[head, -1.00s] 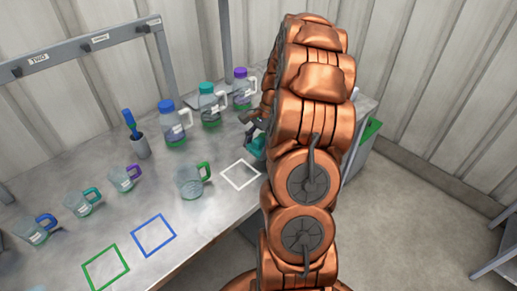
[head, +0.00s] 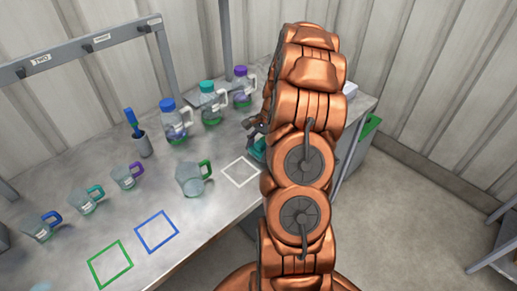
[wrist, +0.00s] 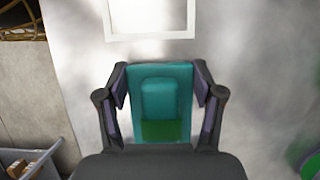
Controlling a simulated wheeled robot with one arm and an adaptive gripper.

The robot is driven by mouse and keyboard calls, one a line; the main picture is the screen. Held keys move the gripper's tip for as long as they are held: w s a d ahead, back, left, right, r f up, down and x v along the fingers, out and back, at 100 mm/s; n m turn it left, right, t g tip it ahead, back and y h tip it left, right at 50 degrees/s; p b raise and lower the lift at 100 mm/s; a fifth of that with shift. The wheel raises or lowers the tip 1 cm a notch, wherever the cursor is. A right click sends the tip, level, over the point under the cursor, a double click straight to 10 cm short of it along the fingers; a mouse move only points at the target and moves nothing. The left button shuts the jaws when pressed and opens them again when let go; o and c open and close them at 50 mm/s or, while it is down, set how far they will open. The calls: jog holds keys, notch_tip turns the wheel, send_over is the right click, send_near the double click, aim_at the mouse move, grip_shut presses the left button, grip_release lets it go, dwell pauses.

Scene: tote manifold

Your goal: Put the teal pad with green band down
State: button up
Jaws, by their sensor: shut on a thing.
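The teal pad with green band (wrist: 160,98) is between the fingers of my gripper (wrist: 160,90) in the wrist view. The fingers are shut on its two sides, and its green band lies toward the palm. In the head view a small part of the teal pad (head: 258,149) shows beside my arm, at the right of the white square outline (head: 241,172); my gripper (head: 256,132) is mostly hidden there by the arm. The white outline also shows at the top of the wrist view (wrist: 150,37), beyond the pad. I cannot tell whether the pad touches the table.
On the table (head: 190,230) stand a green-handled jug (head: 191,179), several smaller handled cups, and capped bottles along the back. A cup with a blue brush (head: 142,145) stands left. Blue (head: 157,232) and green (head: 110,264) outlines are empty. A bin (wrist: 32,160) shows lower left in the wrist view.

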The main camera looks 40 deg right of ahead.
jog(key=o, duration=1.5)
jog(key=shift+f, duration=0.1)
jog(key=shift+o, duration=0.2)
jog(key=b+v, duration=0.3)
jog(key=v, duration=0.7)
jog(key=shift+d+r, duration=0.2)
jog(key=shift+r, duration=0.15)
jog(key=shift+d+r+b, duration=0.15)
jog(key=shift+r+b, duration=0.25)
jog(key=shift+r, duration=0.35)
